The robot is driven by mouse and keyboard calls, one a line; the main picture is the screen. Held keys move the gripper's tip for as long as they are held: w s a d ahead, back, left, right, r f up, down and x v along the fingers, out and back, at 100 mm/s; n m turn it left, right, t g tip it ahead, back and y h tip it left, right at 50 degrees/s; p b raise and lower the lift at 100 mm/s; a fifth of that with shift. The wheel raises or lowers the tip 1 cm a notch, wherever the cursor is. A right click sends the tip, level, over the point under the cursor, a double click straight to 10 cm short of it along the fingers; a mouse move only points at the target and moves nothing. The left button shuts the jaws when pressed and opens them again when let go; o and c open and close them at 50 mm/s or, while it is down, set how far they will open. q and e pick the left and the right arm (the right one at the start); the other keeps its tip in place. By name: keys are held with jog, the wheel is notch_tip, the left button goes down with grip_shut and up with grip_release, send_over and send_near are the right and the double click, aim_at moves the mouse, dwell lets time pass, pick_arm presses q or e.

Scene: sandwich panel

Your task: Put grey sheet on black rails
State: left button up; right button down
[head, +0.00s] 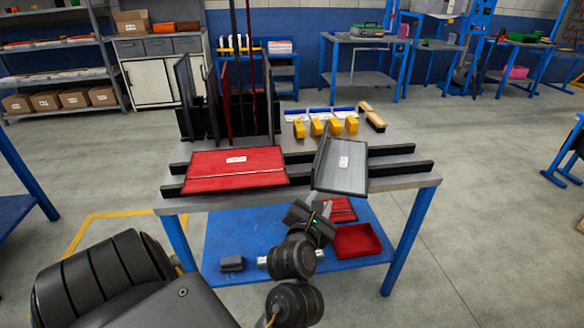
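The grey sheet (345,170) with a white label lies across the black rails (400,168) on the right part of the bench top. It sits slightly skewed, with a raised edge along its left side, and its near end reaches over the front rail. My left gripper (319,203) is just below the sheet's near left corner. Its fingers look spread apart; whether one touches the sheet is unclear. My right gripper is not in view.
A red sheet (235,169) lies across the rails at left. Several yellow blocks (317,127) are behind the rails. The blue lower shelf (240,246) holds a red tray (357,241).

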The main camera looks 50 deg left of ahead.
pick_arm(q)
jog(key=s+d+f+m+g+h, duration=0.2)
jog(key=d+f+m+h, duration=0.15)
jog(key=f+m, duration=0.55)
jog(key=s+d+f+m+g+h, duration=0.15)
jog(key=d+f+m, duration=0.25)
jog(key=f+m, duration=0.6)
jog(key=s+d+f+m+g+h, duration=0.2)
jog(key=s+f+m+g, duration=0.6)
jog(key=s+f+m, duration=1)
jog(key=shift+s+d+f+m+g+h, duration=0.35)
jog(key=shift+d+f+m, duration=0.2)
jog(key=shift+d, duration=0.35)
jog(key=shift+w+f, duration=0.1)
